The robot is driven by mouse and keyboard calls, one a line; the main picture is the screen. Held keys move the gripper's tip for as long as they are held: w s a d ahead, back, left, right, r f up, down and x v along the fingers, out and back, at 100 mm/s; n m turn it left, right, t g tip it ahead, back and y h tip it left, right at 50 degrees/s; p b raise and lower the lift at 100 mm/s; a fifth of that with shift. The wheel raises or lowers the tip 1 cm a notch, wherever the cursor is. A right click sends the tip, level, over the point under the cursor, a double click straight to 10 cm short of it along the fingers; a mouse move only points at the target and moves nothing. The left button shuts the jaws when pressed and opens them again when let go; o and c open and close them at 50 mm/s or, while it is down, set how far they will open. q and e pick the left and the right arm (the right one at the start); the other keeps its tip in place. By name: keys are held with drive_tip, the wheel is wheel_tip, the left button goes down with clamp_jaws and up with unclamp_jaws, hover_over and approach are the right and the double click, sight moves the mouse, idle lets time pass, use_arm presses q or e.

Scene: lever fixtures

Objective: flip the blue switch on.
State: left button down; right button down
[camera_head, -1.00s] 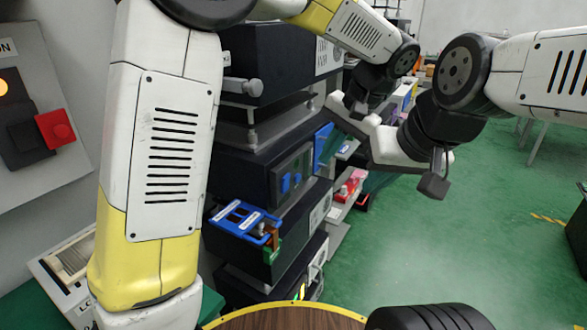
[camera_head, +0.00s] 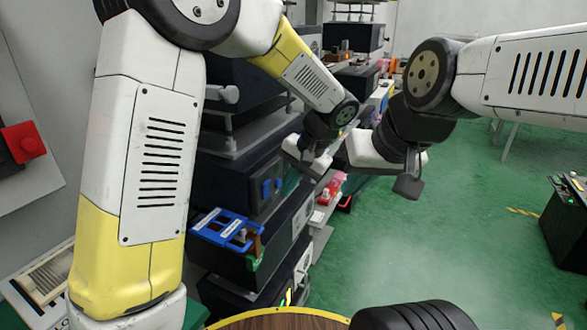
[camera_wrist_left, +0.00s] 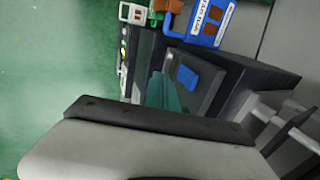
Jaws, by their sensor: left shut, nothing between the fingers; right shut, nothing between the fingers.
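Two small blue rocker-like pieces (camera_head: 272,187) sit on the front panel of a dark box in the middle of the stack. One blue piece also shows in the left wrist view (camera_wrist_left: 187,77). A blue frame (camera_head: 226,228) with pale labels lies on the box below; which blue part is the switch I cannot tell for sure. My left gripper (camera_head: 306,160) is shut and empty, right of and slightly above the two blue pieces, seemingly apart from them. My right gripper (camera_head: 388,160) is shut and empty, farther right.
Dark boxes are stacked along the left, with grey rods sticking out. A red button (camera_head: 28,144) is on a wall panel at far left. A round wooden top (camera_head: 285,320) is at the bottom. Green floor (camera_head: 450,250) at the right is open, with a dark box (camera_head: 565,225) at the edge.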

sight(269, 185)
use_arm(q)
drive_tip(key=shift+w+a+r, duration=0.2)
drive_tip(key=shift+w+a, duration=0.25)
drive_tip(key=shift+a, duration=0.25)
drive_tip(key=shift+w+a+r, duration=0.15)
drive_tip(key=shift+w+a, duration=0.3)
drive_tip(key=shift+a, duration=0.25)
drive_tip(key=shift+w+a+r, duration=0.2)
drive_tip(key=shift+w+a, duration=0.1)
drive_tip(key=shift+a, duration=0.2)
drive_tip(key=shift+s+d, duration=0.1)
drive_tip(key=shift+r, duration=0.75)
drive_tip(key=shift+d, duration=0.1)
